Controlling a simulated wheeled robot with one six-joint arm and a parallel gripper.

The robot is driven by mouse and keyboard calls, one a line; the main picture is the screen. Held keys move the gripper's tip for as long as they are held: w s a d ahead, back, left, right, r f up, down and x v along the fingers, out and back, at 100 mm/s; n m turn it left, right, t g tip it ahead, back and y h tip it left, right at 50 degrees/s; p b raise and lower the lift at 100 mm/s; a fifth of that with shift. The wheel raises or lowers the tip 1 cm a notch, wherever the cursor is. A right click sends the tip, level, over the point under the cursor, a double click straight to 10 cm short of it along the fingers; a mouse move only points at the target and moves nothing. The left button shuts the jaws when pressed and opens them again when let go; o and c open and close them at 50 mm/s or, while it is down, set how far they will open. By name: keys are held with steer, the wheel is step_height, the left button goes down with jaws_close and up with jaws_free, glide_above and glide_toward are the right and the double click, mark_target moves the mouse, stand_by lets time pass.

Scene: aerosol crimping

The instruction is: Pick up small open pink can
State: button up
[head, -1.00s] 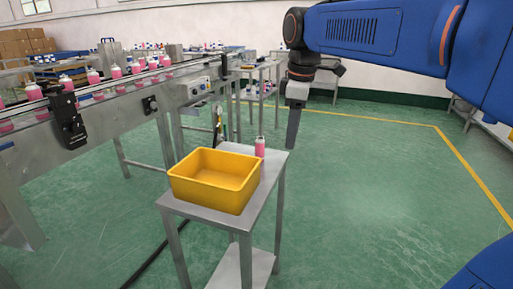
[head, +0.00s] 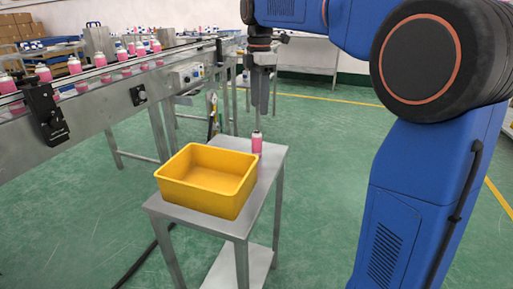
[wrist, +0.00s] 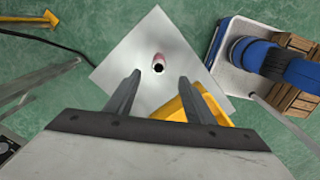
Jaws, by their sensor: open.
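A small pink can (head: 257,145) with a pale top stands upright on a small metal table (head: 268,176), just behind a yellow bin. In the wrist view the can (wrist: 158,63) shows from above with a dark open top, ahead of and between my finger tips. My gripper (head: 263,108) points down above the can in the head view, apart from it. In the wrist view my gripper (wrist: 160,84) has its two fingers spread, with nothing between them.
The yellow bin (head: 207,199) fills the near part of the table, and its corner shows beside the right finger in the wrist view (wrist: 207,110). A conveyor (head: 110,88) with several pink cans runs along the left. Green floor lies clear right of the table.

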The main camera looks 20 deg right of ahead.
mark_target(257, 133)
step_height(257, 133, down, 7)
steer(key=shift+a+f, duration=0.15)
steer(key=shift+f, duration=1.2)
steer(key=shift+a+f, duration=0.15)
steer(key=shift+f, duration=1.15)
steer(key=c, duration=1.1)
